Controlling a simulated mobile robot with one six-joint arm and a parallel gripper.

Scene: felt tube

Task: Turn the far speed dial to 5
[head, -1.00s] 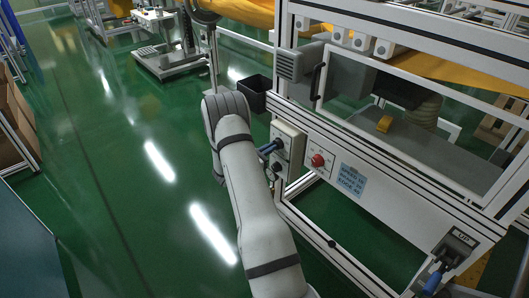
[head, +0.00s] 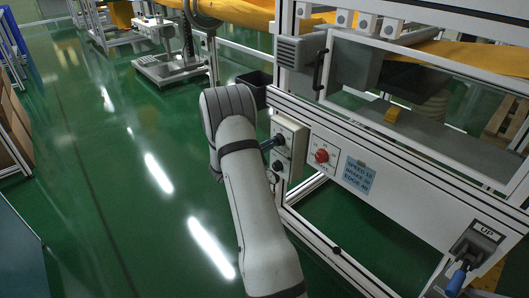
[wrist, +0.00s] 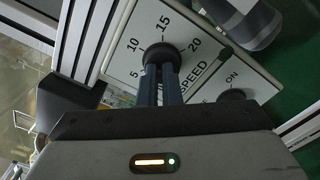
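The far speed dial (wrist: 163,53) is a black round knob on a pale panel with 5, 10, 15, 20 and the word SPEED, in the wrist view. In the head view the panel (head: 293,131) is on the machine's left end. My gripper (wrist: 162,72) reaches the dial with two dark blue fingers close together, which look shut on the knob; the fingertips partly hide it. In the head view my gripper (head: 271,143) meets the panel's upper part. The dial's pointer is hidden, so its setting cannot be read.
A black knob (wrist: 232,97) marked ON sits beside the dial. A red knob (head: 321,155) and a blue note (head: 358,176) are on the machine front. A blue-handled lever (head: 456,281) marked UP is at the lower right.

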